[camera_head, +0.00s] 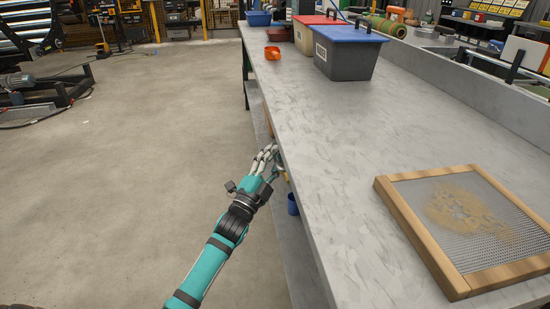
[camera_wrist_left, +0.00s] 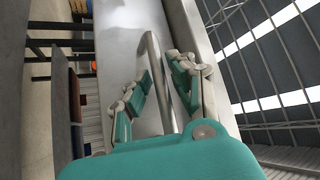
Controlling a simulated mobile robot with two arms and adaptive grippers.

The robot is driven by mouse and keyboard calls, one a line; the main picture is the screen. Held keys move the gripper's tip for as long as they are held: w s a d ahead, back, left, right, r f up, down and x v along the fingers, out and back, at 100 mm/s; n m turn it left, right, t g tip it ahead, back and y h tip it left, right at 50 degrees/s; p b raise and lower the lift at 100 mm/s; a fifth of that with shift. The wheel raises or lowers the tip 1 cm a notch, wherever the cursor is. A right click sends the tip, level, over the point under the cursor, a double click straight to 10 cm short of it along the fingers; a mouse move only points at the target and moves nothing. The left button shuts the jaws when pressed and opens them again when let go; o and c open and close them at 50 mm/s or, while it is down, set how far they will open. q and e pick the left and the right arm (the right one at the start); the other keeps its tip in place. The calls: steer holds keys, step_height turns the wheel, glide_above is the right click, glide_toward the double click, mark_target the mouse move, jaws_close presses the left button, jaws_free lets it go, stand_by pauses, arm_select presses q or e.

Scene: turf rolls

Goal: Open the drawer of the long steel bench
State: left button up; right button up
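The long steel bench (camera_head: 345,150) runs away from me along the right side of the head view. My left gripper (camera_head: 270,155) is at its left edge, just below the top. In the left wrist view a thin metal bar handle (camera_wrist_left: 153,52) stands out from a plain grey steel front (camera_wrist_left: 122,35), which appears to be the drawer's. The fingers of my left gripper (camera_wrist_left: 165,85) are spread, one on each side of the bar; I cannot tell whether they touch it. The drawer front is hidden under the bench edge in the head view. My right gripper is not in view.
A wood-framed mesh sieve (camera_head: 465,225) lies on the near bench top. A grey bin with a blue lid (camera_head: 345,60) and an orange cup (camera_head: 272,53) stand farther back. A blue cup (camera_head: 293,204) is below the edge.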

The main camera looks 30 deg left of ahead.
arm_select(q)
steer(key=shift+w+r, duration=0.1)
steer(key=shift+w, duration=0.15)
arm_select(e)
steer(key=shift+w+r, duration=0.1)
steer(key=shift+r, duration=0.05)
arm_select(q)
jaws_close()
steer(key=shift+s, duration=0.1)
